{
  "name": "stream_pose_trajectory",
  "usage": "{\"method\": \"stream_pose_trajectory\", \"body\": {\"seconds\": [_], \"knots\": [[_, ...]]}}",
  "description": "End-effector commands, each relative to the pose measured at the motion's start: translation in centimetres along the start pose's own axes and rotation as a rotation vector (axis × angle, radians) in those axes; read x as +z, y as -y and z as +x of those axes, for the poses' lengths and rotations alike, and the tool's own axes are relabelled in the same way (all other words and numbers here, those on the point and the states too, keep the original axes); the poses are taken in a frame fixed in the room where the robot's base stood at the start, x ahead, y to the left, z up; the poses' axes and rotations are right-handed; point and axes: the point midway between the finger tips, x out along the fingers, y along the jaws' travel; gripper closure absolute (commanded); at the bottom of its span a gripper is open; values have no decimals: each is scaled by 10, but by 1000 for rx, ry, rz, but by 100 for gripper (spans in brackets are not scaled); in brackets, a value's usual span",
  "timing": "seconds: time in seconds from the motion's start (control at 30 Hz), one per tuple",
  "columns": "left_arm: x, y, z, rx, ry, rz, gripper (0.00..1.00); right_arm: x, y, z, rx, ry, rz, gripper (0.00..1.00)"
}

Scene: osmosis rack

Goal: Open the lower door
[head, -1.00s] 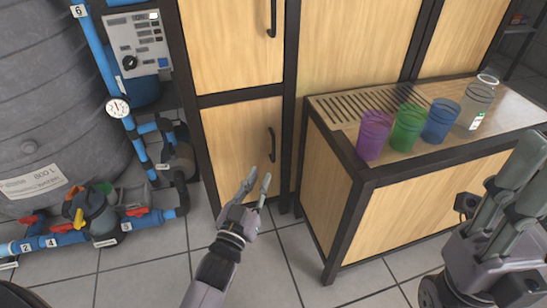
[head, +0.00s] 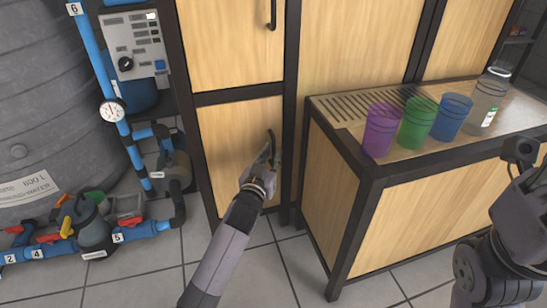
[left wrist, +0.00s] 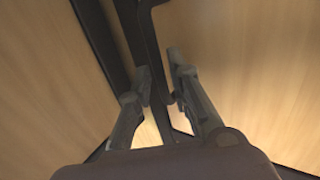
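The lower door (head: 228,150) is a light wood panel in a dark frame, and it looks closed. Its dark vertical handle (head: 270,136) is near the door's right edge, partly hidden by my gripper in the head view. My left gripper (head: 268,152) is at this handle. In the left wrist view, the handle (left wrist: 153,50) runs between the two fingers of my left gripper (left wrist: 160,72). The fingers are apart, one on each side of it; I cannot tell whether either touches. My right arm shows at the right edge of the head view, with its fingers out of sight.
An upper door (head: 232,45) with its own handle is above. A wooden counter (head: 345,165) juts out on the right, carrying purple, green and blue cups (head: 415,124) and a clear bottle (head: 487,97). Blue pipes, a pump (head: 90,225) and a grey tank are left. The floor in front is clear.

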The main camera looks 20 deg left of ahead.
Motion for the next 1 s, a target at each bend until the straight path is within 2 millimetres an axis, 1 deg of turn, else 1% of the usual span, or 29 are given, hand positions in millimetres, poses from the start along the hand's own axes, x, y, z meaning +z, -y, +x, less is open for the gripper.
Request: {"method": "stream_pose_trajectory", "body": {"seconds": [0.03,0.1,0.2,0.5,0.77,1.0], "knots": [[2,0,7,1,-2,1,82,-3,1,-1,-4,-13,-1,60],[2,0,13,1,-1,1,82,-5,2,1,-7,-22,-3,60],[1,0,19,0,0,1,82,-6,2,4,-11,-28,-4,60],[0,0,20,0,1,1,82,-6,2,5,-12,-29,-4,60],[0,0,20,0,0,0,99,-6,2,5,-12,-30,-4,60],[0,0,20,0,0,0,100,-6,2,5,-12,-30,-4,60]]}}
